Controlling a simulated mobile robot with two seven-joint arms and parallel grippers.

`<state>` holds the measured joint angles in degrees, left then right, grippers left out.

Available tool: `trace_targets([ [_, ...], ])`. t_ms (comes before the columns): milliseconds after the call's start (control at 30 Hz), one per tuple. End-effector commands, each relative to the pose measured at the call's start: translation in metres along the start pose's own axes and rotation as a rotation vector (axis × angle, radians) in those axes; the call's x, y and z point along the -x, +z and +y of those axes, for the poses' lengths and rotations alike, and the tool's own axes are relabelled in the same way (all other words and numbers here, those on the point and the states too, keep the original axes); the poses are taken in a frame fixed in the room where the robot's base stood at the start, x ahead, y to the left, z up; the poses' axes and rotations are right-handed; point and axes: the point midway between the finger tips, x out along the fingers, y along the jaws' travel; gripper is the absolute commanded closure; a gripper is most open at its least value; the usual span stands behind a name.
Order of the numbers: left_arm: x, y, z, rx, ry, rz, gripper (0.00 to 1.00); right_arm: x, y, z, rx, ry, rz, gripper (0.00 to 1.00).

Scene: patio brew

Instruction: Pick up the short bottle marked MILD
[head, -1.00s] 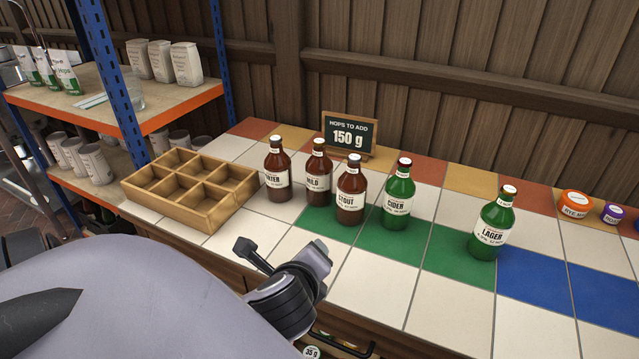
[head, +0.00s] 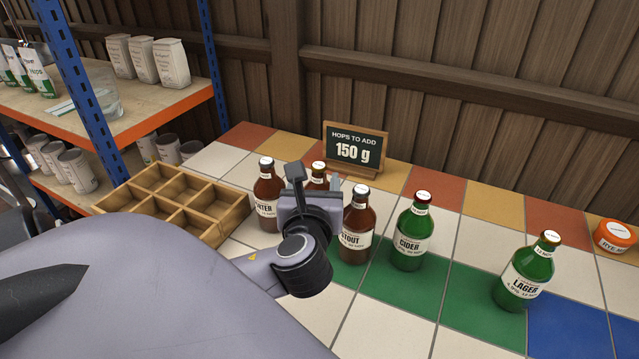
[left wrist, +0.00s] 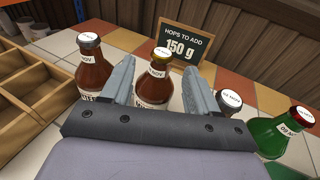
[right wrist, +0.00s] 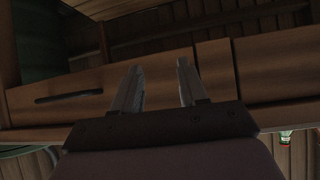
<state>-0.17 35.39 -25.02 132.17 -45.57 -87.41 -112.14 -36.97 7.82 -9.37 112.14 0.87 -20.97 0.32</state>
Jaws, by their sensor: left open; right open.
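The short brown MILD bottle (head: 317,170) stands in the row on the tiled counter, mostly hidden behind my left gripper (head: 299,184) in the head view. My right gripper (right wrist: 159,75) is open and empty in the right wrist view, facing a wooden drawer front.
The BITTER bottle (head: 268,190) stands close on the left, the STOUT bottle (head: 357,220) close on the right. The green CIDER (head: 413,230) and LAGER (head: 527,272) bottles stand farther right. An empty wooden crate (head: 215,222) is at left. A 150 g sign (head: 354,146) stands behind.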

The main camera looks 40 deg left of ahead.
Motion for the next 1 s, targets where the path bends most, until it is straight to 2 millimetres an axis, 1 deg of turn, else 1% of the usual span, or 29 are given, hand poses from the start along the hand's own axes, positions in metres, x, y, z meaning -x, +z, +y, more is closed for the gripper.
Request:
trace_targets([
  [267,-0.036,0.000,-0.002,0.002,0.003,-0.003,0.40,-0.001,0.004,0.001,0.001,0.000,-0.006,0.57],
  [400,-0.055,0.000,-0.002,0.001,0.003,-0.001,0.40,-0.001,0.004,0.001,0.002,0.000,-0.005,0.57],
  [533,-0.063,0.000,-0.002,0.001,0.002,0.001,0.40,-0.001,0.001,0.001,0.002,-0.001,0.000,0.57],
  [733,-0.064,0.000,-0.002,0.002,0.001,0.001,0.40,-0.001,0.001,0.001,0.002,-0.001,0.000,0.57],
  [767,-0.064,0.000,-0.002,0.002,0.001,0.001,0.47,-0.001,0.001,0.001,0.002,-0.001,0.000,0.57],
  [800,-0.064,0.000,-0.002,0.002,0.001,0.001,0.60,-0.001,0.001,0.001,0.002,-0.001,0.000,0.57],
  [867,-0.064,0.000,-0.002,0.002,0.001,0.001,0.79,-0.001,0.001,0.001,0.002,-0.001,0.000,0.57],
  [900,-0.064,0.000,-0.002,0.002,0.001,0.001,0.92,-0.001,0.001,0.001,0.002,-0.001,0.000,0.57],
  [933,-0.064,0.000,-0.002,0.002,0.001,0.001,1.00,-0.001,0.001,0.001,0.002,-0.001,0.000,0.57],
  [1000,-0.064,0.000,-0.002,0.002,0.001,0.001,1.00,-0.001,0.001,0.001,0.002,-0.001,0.000,0.57],
])
